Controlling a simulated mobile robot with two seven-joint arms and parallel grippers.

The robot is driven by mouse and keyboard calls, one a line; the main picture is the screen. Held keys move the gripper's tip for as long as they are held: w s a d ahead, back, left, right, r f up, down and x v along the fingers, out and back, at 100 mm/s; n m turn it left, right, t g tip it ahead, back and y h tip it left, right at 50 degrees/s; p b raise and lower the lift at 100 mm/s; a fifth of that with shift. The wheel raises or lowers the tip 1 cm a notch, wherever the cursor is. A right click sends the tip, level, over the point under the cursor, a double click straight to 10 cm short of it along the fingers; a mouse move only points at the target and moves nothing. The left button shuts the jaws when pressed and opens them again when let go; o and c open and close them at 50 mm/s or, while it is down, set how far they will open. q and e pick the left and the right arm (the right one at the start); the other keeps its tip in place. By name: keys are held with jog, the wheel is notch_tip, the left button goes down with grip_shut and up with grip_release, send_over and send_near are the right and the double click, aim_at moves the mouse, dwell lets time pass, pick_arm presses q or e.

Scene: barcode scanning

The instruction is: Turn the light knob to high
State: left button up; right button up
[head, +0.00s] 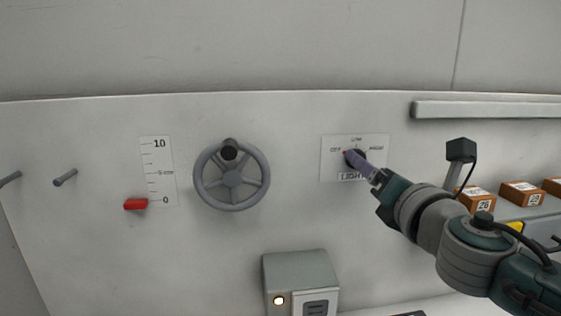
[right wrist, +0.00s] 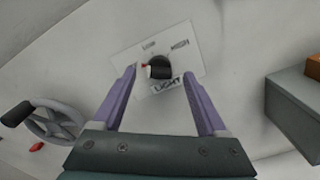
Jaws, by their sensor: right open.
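The black light knob (right wrist: 159,68) sits on a white label plate (head: 328,165) marked OFF, LOW and HIGH, with LIGHT below. The knob also shows partly in the head view (head: 361,154), behind my gripper. Its red mark is on the left, on the OFF side. My right gripper (right wrist: 160,74) is open at the plate, with one purple finger on each side of the knob in the right wrist view. I cannot tell whether the fingers touch it. In the head view my right gripper (head: 352,158) reaches in from the lower right. My left gripper is not in view.
A grey handwheel (head: 232,180) and a red slider (head: 136,204) on a 0 to 10 scale are left of the plate. A grey box (head: 299,270) with a lit lamp stands below. Brown numbered boxes (head: 521,193) sit on a shelf at right. A ledge (head: 485,109) juts out above.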

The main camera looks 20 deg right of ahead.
jog(key=shift+x, duration=0.95)
jog(key=shift+c, duration=0.3)
jog(key=shift+a, duration=0.1)
grip_shut()
